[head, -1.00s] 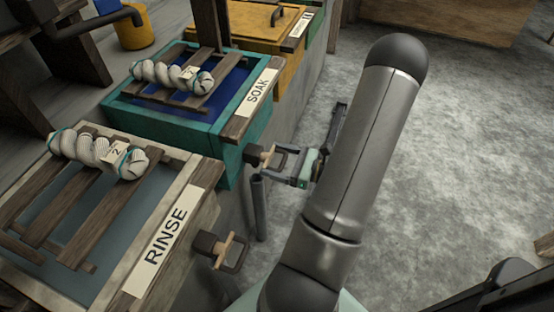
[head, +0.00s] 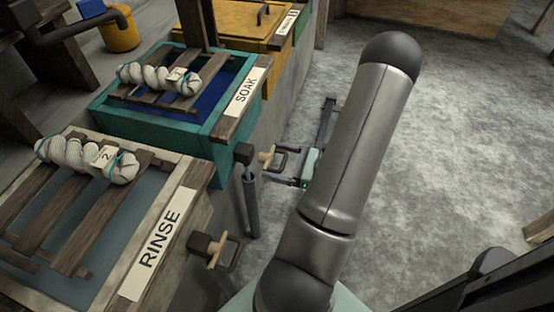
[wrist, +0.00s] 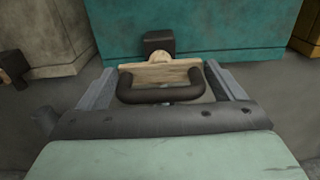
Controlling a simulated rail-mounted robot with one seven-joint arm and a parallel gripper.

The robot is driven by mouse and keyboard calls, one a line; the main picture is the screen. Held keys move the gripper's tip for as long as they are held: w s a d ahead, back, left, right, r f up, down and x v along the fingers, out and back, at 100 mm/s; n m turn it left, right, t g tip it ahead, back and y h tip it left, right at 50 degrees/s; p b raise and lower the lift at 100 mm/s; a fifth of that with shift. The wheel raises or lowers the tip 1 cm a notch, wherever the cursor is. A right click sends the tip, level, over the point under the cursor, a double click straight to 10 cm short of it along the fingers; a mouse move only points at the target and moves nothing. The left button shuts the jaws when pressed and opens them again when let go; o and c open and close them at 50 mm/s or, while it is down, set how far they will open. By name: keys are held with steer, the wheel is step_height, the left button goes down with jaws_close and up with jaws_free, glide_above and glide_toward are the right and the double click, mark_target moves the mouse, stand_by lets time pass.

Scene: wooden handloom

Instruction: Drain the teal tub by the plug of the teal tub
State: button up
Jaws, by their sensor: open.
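The teal tub (head: 168,128), labelled SOAK, holds dark blue liquid. A dark outlet block (head: 244,152) juts from its front, above an upright grey pipe (head: 252,208). The tub's plug (head: 267,157) has a wooden crossbar and dark loop handle, and points out from the block; the plug also shows in the wrist view (wrist: 160,74). My gripper (head: 276,165) is open, with its fingers on either side of the crossbar and handle. The head view shows a narrow grey strip between block and pipe. How far the plug sits in the block is unclear.
The RINSE tub (head: 135,205) stands nearer, with its own plug (head: 222,250). Slatted racks with twisted white skeins lie across both tubs. A yellow lidded tub (head: 235,27) stands beyond. The grey floor (head: 440,130) at right is clear.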

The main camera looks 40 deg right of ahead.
steer(key=p+v, duration=0.2)
steer(key=v, duration=1.5)
steer(key=shift+r, duration=0.1)
steer(key=w+a+r+n+g+y+p, duration=0.2)
steer(key=w+a+r+n+g+p, duration=0.35)
steer(key=a+r+n+g, duration=0.35)
steer(key=w+a+r+n+g+y+p, duration=0.1)
steer(key=w+a+r+n+g+p, duration=0.4)
steer(key=a+r, duration=0.45)
steer(key=a+r+n+h+p, duration=0.5)
steer(key=a+r+n+p, duration=0.2)
steer(key=r, duration=0.4)
steer(key=s+a+r+n+g+h+p, duration=0.1)
steer(key=a+r+n+h+p, duration=0.5)
steer(key=a+r+n+p, duration=0.1)
step_height(320, 180, up, 4)
steer(key=n+p, duration=0.1)
steer(key=n, duration=0.1)
steer(key=shift+s+n+h, duration=0.2)
steer(key=shift+n+h, duration=0.1)
steer(key=shift+f, duration=0.1)
